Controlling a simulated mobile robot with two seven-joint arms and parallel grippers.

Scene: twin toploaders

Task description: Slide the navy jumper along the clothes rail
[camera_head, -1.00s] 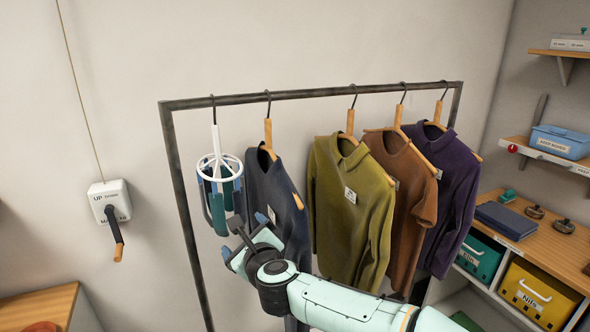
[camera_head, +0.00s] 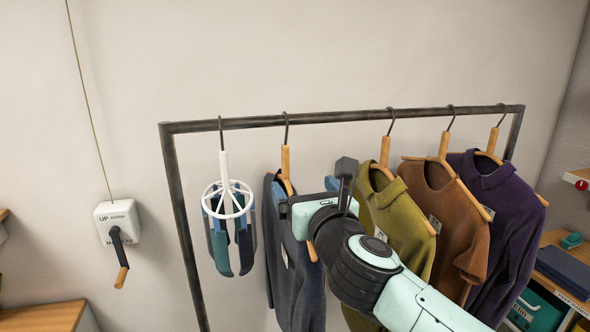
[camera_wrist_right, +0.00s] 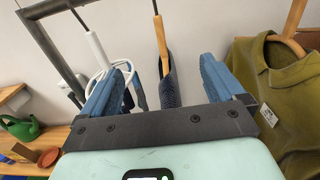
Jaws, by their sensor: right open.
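The navy jumper (camera_head: 285,275) hangs on a wooden hanger (camera_head: 286,165) near the left part of the dark clothes rail (camera_head: 340,116). My right gripper (camera_head: 308,197) is in front of the jumper's shoulder, high up, and partly covers it. In the right wrist view its two blue fingers (camera_wrist_right: 162,68) are wide apart. The jumper shows edge-on (camera_wrist_right: 171,90) with its hanger (camera_wrist_right: 160,45) in the gap between them. The gripper is not closed on anything. The jumper's lower right side is partly hidden by my arm. My left gripper does not show.
A white round peg hanger (camera_head: 229,200) with blue and green items hangs left of the jumper. An olive jumper (camera_head: 400,220) hangs to its right, partly behind my arm, then brown (camera_head: 450,215) and purple (camera_head: 510,210) garments. A crank box (camera_head: 118,222) is on the wall.

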